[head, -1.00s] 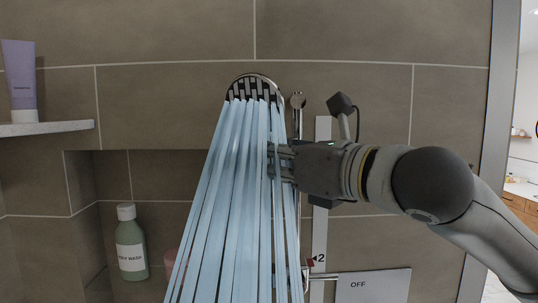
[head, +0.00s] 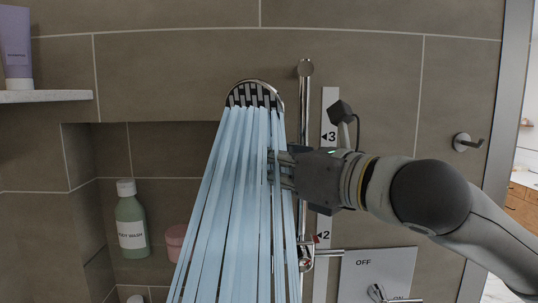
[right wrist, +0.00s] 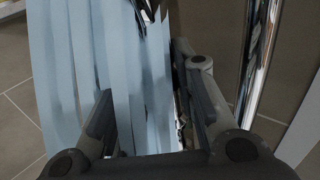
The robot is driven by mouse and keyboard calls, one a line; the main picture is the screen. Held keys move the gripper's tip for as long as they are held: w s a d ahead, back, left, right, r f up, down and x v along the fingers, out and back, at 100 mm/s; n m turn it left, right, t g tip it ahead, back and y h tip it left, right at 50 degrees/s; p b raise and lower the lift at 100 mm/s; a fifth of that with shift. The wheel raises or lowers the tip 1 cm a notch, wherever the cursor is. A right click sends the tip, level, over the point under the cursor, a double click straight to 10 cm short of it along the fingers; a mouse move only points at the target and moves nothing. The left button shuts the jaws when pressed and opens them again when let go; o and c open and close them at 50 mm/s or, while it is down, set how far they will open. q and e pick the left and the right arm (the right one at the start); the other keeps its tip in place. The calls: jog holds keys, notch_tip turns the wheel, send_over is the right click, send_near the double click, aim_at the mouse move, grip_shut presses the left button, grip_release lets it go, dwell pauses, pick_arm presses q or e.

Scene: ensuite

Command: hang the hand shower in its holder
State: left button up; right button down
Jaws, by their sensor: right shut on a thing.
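The hand shower (head: 254,94) has a round chrome head facing me, with wide pale-blue streams of water pouring down from it. My right gripper (head: 275,170) is shut on it below the head; the water hides most of the handle and the grip. In the right wrist view, dark fingers (right wrist: 145,90) stand on both sides of the streams, and part of the shower head (right wrist: 150,10) shows at the top. The holder (head: 306,255) appears on the chrome rail (head: 305,110), level with mark 2, below and right of my gripper, partly behind the water. My left gripper is not in view.
A white strip (head: 329,180) with marks 2 and 3 runs beside the rail. An OFF/ON plate (head: 352,285) with a lever sits lower right. A hook (head: 467,142) is on the right wall. A green bottle (head: 131,215) and pink jar (head: 175,240) stand in the niche.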

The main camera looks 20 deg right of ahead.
aim_at(265, 209)
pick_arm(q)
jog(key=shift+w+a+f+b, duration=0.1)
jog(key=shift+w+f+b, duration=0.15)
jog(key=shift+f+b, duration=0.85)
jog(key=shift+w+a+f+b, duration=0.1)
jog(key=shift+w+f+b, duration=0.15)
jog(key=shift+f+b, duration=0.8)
pick_arm(e)
jog(key=shift+f, duration=3.95)
jog(key=c, duration=1.1)
grip_release()
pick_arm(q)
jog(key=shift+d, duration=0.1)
pick_arm(e)
jog(key=shift+f, duration=0.15)
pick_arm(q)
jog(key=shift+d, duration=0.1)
